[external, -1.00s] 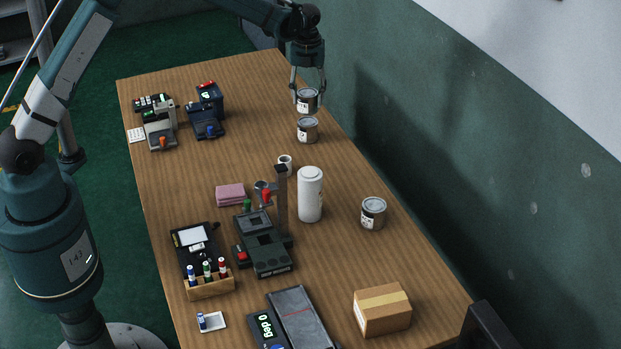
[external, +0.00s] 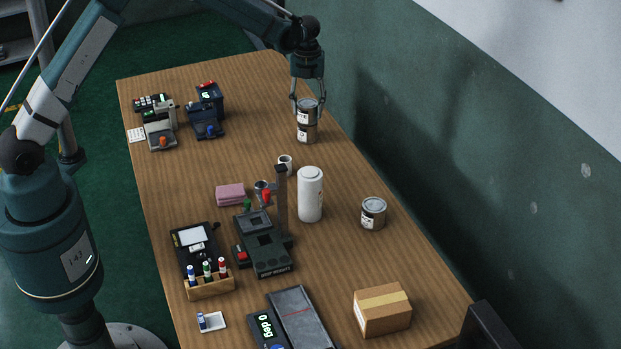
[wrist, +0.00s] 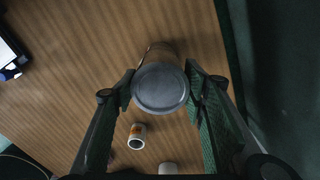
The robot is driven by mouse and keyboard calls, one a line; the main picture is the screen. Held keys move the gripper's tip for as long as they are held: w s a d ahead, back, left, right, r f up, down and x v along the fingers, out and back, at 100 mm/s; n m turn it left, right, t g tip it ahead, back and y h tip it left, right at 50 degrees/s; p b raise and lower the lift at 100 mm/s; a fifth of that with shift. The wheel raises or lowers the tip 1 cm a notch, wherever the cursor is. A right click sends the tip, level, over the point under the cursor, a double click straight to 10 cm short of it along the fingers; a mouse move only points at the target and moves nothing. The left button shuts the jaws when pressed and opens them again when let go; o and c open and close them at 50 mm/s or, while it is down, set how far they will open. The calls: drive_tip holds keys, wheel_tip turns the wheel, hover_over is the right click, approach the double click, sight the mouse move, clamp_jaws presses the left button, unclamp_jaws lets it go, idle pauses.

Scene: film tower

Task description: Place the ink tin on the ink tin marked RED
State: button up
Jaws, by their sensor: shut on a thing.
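My gripper (external: 307,98) is shut on an ink tin (external: 307,112), a grey can with a pale label, at the far right of the table. In the wrist view the held tin's round grey lid (wrist: 160,88) sits between the two fingers. A second ink tin (external: 306,134) stands upright on the table directly below the held one. The held tin's underside appears at or very near the lower tin's lid; I cannot tell whether they touch. A third tin (external: 373,213) stands apart, nearer the front right. The label words are too small to read.
A cardboard box (external: 382,310) is at the front right. Devices (external: 207,112) stand at the far left. The green wall runs close along the table's right edge.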

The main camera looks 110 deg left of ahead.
sight(308, 103)
drive_tip(key=shift+f, duration=0.2)
drive_tip(key=o, duration=1)
drive_tip(key=shift+o, duration=0.2)
drive_tip(key=shift+r, duration=0.2)
wheel_tip(308, 103, up, 12)
idle(0.5)
idle(0.5)
